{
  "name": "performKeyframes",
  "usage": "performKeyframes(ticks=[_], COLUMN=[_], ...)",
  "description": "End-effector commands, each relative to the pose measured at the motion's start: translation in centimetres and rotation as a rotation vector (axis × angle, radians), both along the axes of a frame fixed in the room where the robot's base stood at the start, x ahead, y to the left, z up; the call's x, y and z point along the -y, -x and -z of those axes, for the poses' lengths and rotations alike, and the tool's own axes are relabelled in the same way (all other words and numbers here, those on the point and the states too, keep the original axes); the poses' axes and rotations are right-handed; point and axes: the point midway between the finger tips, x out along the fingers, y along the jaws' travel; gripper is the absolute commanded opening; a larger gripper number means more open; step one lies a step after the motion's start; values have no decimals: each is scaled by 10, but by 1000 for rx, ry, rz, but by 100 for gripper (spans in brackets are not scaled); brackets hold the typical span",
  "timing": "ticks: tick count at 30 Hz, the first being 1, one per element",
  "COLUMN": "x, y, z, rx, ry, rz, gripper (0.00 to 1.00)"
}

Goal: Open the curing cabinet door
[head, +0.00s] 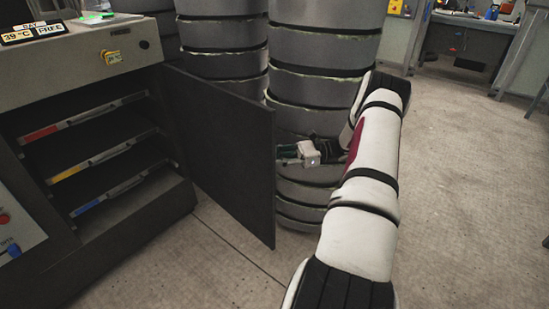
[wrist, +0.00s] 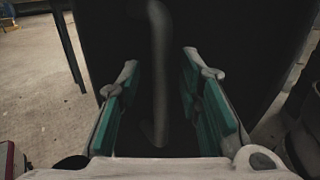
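The curing cabinet (head: 85,62) stands at the left in the head view, its inside showing. Its dark door (head: 222,150) is swung wide open, standing out from the cabinet's right side. My gripper (head: 284,156) is at the door's free edge, on its outer face, partly hidden behind the door. In the wrist view the grey bar handle (wrist: 159,65) runs upright between my green-padded fingers. The fingers are apart, with a gap on each side of the handle. The handle is hidden in the head view.
Shelves with red (head: 40,133), yellow (head: 68,172) and blue (head: 90,204) labels show inside the cabinet. Stacks of grey round moulds (head: 320,88) stand close behind the door and my gripper. The floor (head: 455,190) at the right is clear.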

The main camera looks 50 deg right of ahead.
Motion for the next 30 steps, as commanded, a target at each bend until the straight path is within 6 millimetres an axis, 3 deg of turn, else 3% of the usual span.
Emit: performKeyframes(ticks=[11,24,30], x=[7,73,90], y=[4,55,70], z=[-1,0,0], rx=[4,3,3], ry=[2,4,1], rz=[2,4,2], gripper=[33,33,33])
